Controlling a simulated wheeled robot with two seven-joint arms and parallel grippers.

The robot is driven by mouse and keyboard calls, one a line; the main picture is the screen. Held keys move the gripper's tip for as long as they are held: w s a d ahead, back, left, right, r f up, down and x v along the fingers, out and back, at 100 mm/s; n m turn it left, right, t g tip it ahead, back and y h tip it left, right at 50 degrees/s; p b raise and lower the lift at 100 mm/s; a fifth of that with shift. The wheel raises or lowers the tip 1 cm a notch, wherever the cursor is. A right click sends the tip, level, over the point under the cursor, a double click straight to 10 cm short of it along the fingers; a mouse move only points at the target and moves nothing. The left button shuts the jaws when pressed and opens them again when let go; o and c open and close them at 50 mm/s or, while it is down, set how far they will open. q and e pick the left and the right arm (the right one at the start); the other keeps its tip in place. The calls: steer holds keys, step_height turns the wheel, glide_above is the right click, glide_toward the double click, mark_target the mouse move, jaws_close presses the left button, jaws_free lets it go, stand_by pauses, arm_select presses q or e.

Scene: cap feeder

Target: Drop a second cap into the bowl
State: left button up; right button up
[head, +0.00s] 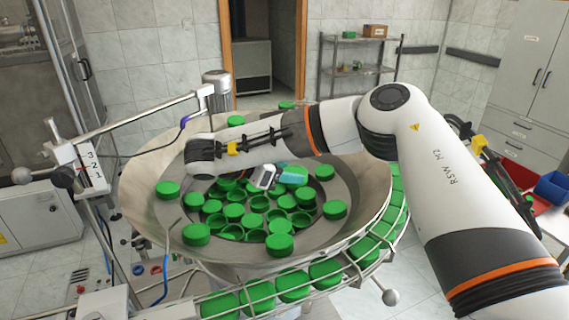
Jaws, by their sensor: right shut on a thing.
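The metal bowl (371,192) fills the middle of the head view, with several green caps (280,244) lying loose in it, some face up and some open side up. My right arm reaches over the bowl from the right. My left gripper is not in view.
A curved railed track (272,294) with green caps in a row runs along the bowl's front and right. A metal stand with a numbered block (84,168) is at the left. A shelf rack (359,68) stands behind.

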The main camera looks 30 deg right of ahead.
steer(key=shift+s, duration=0.2)
steer(key=o, duration=0.5)
steer(key=shift+r, duration=0.1)
steer(key=o, duration=0.5)
arm_select(q)
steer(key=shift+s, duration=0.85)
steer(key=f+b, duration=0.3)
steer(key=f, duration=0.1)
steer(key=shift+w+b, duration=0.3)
steer(key=shift+b, duration=0.1)
arm_select(e)
steer(key=v, duration=1.2)
